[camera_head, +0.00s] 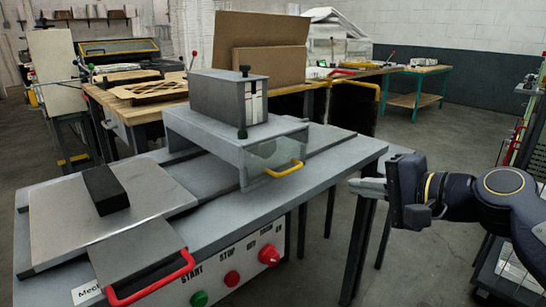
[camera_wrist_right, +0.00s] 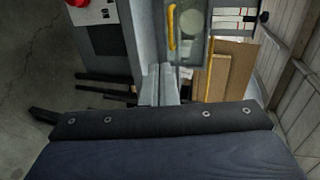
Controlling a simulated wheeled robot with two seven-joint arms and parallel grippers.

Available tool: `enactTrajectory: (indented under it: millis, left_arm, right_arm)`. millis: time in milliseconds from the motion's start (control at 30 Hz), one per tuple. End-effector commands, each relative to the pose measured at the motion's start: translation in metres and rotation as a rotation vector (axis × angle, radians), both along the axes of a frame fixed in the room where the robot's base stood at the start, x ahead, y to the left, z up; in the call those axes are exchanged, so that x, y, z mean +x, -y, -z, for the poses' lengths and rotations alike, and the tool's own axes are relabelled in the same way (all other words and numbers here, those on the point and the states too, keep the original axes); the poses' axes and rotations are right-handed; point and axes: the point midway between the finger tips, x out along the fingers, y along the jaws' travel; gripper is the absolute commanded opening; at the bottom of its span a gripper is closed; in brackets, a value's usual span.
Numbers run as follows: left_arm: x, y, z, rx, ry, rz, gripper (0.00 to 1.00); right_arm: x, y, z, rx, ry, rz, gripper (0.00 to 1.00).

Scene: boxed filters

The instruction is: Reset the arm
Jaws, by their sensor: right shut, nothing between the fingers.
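My right gripper (camera_head: 354,186) is at the right of the head view, beside the right end of the grey machine table (camera_head: 345,160). Its fingers are shut with nothing between them, and they point left toward the table. In the right wrist view, the shut fingers (camera_wrist_right: 159,84) stick out beyond the dark gripper body. My right arm (camera_head: 465,190) comes in from the right edge. My left gripper is not in view.
The machine table carries a grey housing with a yellow handle (camera_head: 285,170), a metal plate with a black block (camera_head: 106,190), and a red-handled tray (camera_head: 150,280). Buttons line its front. A rack (camera_head: 525,150) stands at the far right. Floor shows behind the arm.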

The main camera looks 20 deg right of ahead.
Motion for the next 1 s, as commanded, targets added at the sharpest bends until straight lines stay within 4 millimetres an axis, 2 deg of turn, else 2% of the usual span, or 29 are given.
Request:
enactTrajectory:
  millis: [167, 267, 400, 500, 700, 833, 900, 1000]
  left_arm:
    - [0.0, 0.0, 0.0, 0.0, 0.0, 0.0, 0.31]
    - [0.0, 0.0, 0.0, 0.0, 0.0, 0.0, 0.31]
    - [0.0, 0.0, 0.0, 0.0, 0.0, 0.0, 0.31]
    - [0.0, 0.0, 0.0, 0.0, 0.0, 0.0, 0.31]
    - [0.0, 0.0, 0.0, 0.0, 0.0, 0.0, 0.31]
    - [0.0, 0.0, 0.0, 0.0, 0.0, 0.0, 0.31]
    - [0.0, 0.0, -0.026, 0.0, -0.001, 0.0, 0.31]
    - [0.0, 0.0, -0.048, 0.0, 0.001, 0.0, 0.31]
  right_arm:
    - [-0.005, -0.008, 0.011, -0.036, -0.015, -0.025, 0.0]
    - [-0.019, -0.03, 0.044, -0.148, -0.054, -0.1, 0.0]
    - [-0.053, -0.067, 0.109, -0.384, -0.122, -0.265, 0.0]
    - [-0.077, -0.085, 0.148, -0.533, -0.158, -0.376, 0.0]
    - [-0.12, -0.105, 0.212, -0.774, -0.21, -0.57, 0.0]
    - [-0.147, -0.112, 0.249, -0.917, -0.237, -0.692, 0.0]
    - [-0.145, -0.11, 0.22, -0.915, -0.234, -0.687, 0.0]
    - [-0.145, -0.11, 0.198, -0.912, -0.234, -0.685, 0.0]
